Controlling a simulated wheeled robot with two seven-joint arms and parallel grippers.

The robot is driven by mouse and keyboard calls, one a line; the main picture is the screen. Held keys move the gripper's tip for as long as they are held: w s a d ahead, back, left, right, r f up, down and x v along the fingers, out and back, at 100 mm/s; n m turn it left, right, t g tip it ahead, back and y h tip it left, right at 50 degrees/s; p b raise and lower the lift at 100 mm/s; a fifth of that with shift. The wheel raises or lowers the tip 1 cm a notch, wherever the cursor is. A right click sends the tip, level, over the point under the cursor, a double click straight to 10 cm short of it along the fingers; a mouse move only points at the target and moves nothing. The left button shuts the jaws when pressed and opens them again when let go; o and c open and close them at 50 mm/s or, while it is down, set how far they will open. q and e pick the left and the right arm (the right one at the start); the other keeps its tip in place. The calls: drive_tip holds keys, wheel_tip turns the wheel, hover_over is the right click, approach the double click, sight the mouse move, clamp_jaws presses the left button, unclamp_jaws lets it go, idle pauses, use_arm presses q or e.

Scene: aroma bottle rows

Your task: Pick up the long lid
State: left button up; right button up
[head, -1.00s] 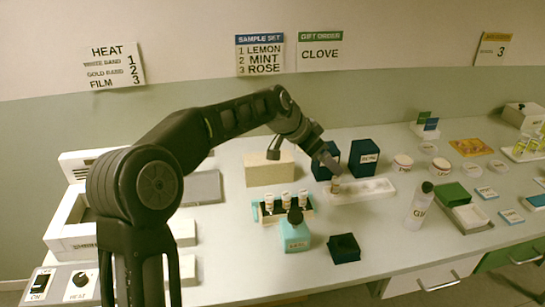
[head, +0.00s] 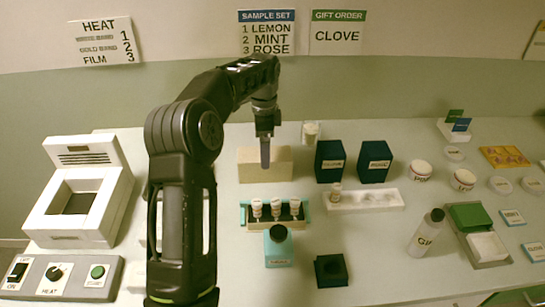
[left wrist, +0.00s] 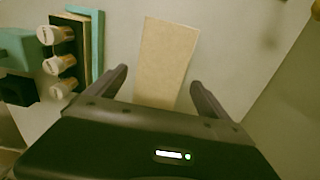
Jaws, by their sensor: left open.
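A long beige box-shaped piece (head: 250,168), which looks like the long lid, lies on the table behind the teal tray. My left gripper (head: 265,165) points down above it and hides part of its middle. In the left wrist view, the beige piece (left wrist: 165,55) stretches away between and beyond the two fingers of my left gripper (left wrist: 158,78). The fingers are open with nothing held between them. The head view does not show clearly how high the fingertips are above the piece. My right gripper is in neither view.
The teal tray (head: 245,214) holds three small bottles in front of the beige piece. Two dark boxes (head: 330,162) (head: 374,162) stand to its right, near a white holder (head: 385,199). A heating machine (head: 115,195) stands at the left.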

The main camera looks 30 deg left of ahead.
use_arm(q)
drive_tip(key=shift+s, duration=0.15)
drive_tip(key=shift+f, duration=1.3)
drive_tip(key=shift+f+p, duration=0.5)
drive_tip(key=shift+p, duration=0.05)
wheel_tip(320, 180, down, 4)
drive_tip(key=shift+f+p, duration=0.1)
drive_tip(key=shift+p, duration=0.4)
drive_tip(key=c, duration=1.5)
